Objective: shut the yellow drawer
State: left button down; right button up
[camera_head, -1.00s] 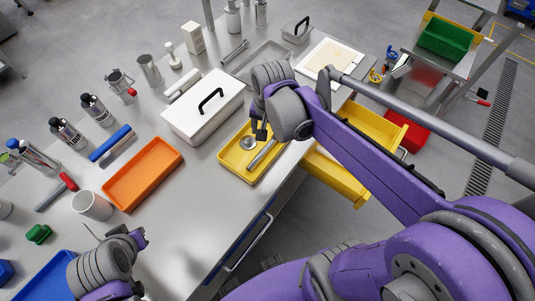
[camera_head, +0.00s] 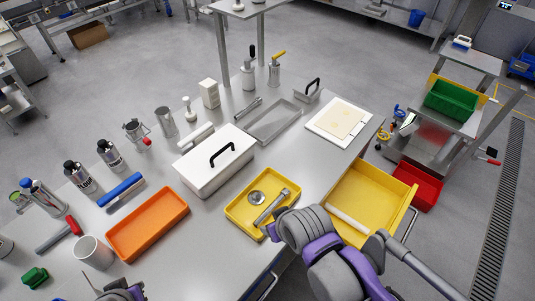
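The yellow drawer (camera_head: 374,186) is pulled out from the right side of the steel table, open at the top. A white cylinder (camera_head: 348,219) lies in it. The drawer's front panel with its handle (camera_head: 411,224) faces right. My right arm crosses the drawer's lower part and hides its near corner. My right gripper (camera_head: 268,231) is by the near edge of the yellow tray (camera_head: 236,216), left of the drawer and apart from it; its fingers are mostly hidden. My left gripper (camera_head: 122,292) is at the bottom edge, largely cut off.
The yellow tray holds a metal tool (camera_head: 271,207) and a round metal piece (camera_head: 257,197). A white lidded box (camera_head: 214,162), orange tray (camera_head: 147,224) and cutting board (camera_head: 339,123) are on the table. A red bin (camera_head: 418,188) is on the right, beyond the drawer. Open floor lies right of the drawer.

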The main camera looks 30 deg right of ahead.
aim_at(373, 198)
jog(key=k+l, duration=0.25)
jog(key=k+l+z, duration=0.45)
jog(key=l+z, duration=0.2)
jog(key=z, duration=1.1)
jog(key=i+u, duration=0.1)
